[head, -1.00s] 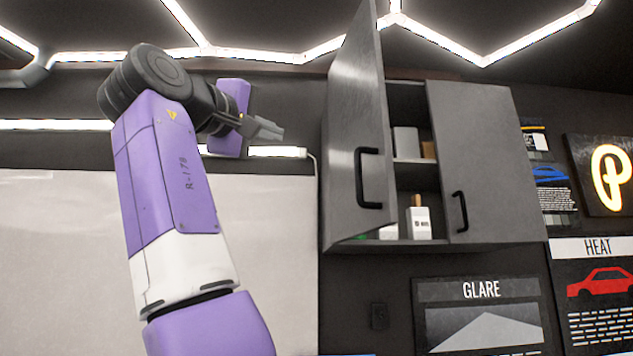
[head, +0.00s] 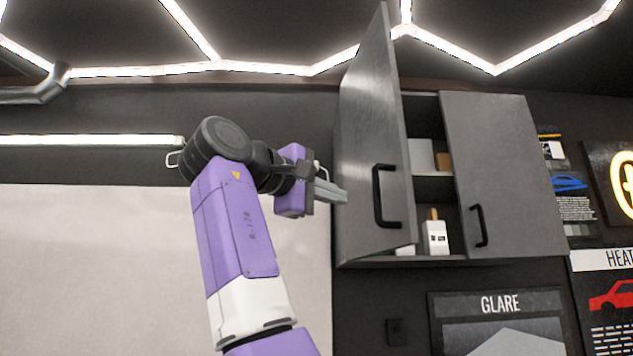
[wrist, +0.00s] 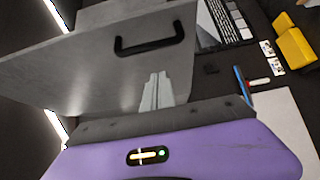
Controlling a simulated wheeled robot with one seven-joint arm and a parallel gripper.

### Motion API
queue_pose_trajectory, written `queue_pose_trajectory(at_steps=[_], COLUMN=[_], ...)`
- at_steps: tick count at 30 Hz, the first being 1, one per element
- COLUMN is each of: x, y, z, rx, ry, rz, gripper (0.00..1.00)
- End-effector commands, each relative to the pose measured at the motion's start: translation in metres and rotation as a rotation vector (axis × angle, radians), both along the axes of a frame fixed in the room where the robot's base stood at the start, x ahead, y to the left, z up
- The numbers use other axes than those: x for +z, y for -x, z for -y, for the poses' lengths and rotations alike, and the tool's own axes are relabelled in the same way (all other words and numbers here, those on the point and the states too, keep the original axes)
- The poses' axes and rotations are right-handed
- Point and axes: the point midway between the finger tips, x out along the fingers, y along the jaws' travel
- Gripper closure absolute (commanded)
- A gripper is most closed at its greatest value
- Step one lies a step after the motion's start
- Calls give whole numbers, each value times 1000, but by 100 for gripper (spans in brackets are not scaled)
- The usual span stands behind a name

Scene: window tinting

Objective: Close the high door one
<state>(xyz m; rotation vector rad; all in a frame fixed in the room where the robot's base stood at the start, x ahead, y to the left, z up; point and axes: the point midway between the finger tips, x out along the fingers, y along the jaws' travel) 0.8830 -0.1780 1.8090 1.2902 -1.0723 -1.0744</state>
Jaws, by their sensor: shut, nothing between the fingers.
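A dark grey wall cabinet hangs on the right in the head view. Its left door (head: 372,150) stands swung open toward me, with a black bar handle (head: 384,196) near its lower free edge. Its right door (head: 507,170) is closed. My gripper (head: 345,196) is shut and empty, its tips at the left side of the open door in the picture; I cannot tell whether they touch it. In the wrist view the open door (wrist: 95,60) fills the upper left, with its handle (wrist: 150,42) beyond my gripper tips (wrist: 157,76).
Inside the cabinet stand a white bottle (head: 435,237) and boxes (head: 421,155). A GLARE poster (head: 500,320) hangs below. A whiteboard (head: 100,270) covers the left wall.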

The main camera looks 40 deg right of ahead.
Motion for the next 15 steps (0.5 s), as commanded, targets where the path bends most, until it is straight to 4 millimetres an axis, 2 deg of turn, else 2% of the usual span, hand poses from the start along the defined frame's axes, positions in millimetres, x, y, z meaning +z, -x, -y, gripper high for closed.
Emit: queue_pose_trajectory(at_steps=[1,6,15], x=[3,1,0], y=[-2,11,21], z=[11,30,44], rx=[-2,-1,0], ry=[0,-1,1], rz=[-1,3,1], gripper=[100,100,100])
